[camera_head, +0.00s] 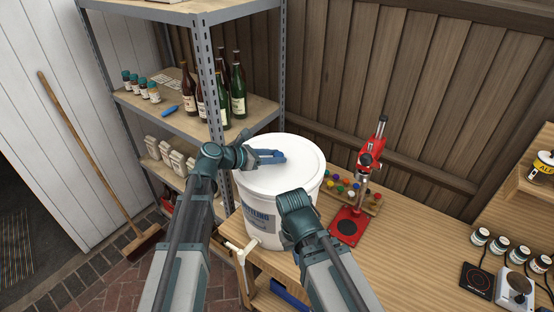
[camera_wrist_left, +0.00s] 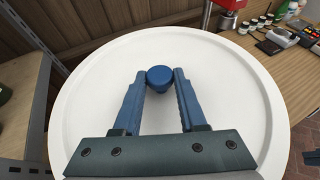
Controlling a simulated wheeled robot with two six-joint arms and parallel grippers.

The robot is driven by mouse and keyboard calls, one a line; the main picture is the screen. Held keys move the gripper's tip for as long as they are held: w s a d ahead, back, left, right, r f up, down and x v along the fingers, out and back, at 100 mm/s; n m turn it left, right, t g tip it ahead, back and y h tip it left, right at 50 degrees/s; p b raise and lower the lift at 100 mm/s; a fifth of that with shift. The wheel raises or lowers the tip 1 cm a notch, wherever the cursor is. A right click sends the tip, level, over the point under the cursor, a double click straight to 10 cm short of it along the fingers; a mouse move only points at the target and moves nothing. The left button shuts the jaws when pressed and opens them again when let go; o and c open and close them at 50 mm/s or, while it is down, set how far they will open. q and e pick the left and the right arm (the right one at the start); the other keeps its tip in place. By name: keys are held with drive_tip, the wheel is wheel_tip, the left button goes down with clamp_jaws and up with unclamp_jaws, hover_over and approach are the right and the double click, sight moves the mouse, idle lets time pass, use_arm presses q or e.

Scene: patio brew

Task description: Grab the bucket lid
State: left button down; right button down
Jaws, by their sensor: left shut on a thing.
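The white bucket (camera_head: 262,215) stands upright on the wooden table, with its round white lid (camera_head: 290,175) on top. The lid also fills much of the left wrist view (camera_wrist_left: 235,110), with a round blue knob (camera_wrist_left: 159,76) at its middle. My left gripper (camera_head: 280,156) lies over the lid in the head view. In the left wrist view, the fingertips of my left gripper (camera_wrist_left: 160,80) are shut on the knob, one on each side. The lid looks seated on the bucket. My right arm reaches in front of the bucket; its gripper fingers are hidden.
A metal shelf (camera_head: 205,70) with bottles stands close on the left. A red lever press (camera_head: 350,225) and a rack of coloured caps (camera_head: 350,192) are right of the bucket. Jars and small appliances stand at far right. Table space between is clear.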

sight(275, 155)
use_arm(q)
drive_tip(key=shift+r, duration=0.1)
wheel_tip(275, 155, up, 10)
drive_tip(key=p, duration=1)
